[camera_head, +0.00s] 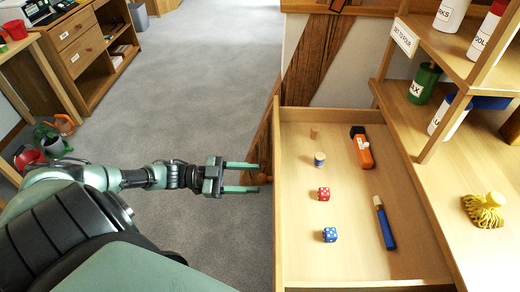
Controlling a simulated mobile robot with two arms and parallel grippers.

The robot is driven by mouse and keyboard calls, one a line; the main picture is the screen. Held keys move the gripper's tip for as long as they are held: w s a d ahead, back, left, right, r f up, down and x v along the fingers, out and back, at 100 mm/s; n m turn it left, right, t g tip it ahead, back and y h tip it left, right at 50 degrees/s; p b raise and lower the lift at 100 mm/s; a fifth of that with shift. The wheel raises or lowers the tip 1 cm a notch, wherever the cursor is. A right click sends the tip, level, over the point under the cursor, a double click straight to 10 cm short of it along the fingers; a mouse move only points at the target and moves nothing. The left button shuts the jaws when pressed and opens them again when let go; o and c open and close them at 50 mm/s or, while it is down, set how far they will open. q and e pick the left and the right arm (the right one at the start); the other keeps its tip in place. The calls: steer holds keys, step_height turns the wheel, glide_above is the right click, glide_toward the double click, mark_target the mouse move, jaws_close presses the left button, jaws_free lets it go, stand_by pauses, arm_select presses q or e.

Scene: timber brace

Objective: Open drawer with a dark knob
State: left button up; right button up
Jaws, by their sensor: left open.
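A wooden drawer (300,262) stands pulled open at the right, seen from above. A small brown-orange knob (263,179) shows at its left side. My left gripper (252,177) is open beside that side of the drawer, its two fingers pointing right toward the knob. I cannot tell whether the fingers reach around the knob. A small dark knob-like thing (337,5) shows at the top edge, on a wooden front (380,6) that is mostly cut off. My right gripper is out of view.
The open drawer holds a red die (324,194), a blue die (330,235), an orange tool (362,150) and a blue stick (385,225). A shelf (440,125) with containers stands right. Grey carpet (190,80) is clear ahead; a wooden cabinet (95,65) stands far left.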

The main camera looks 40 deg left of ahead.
arm_select(q)
steer(key=v, duration=0.4)
steer(key=shift+s+a, duration=0.15)
steer(key=shift+a, duration=0.1)
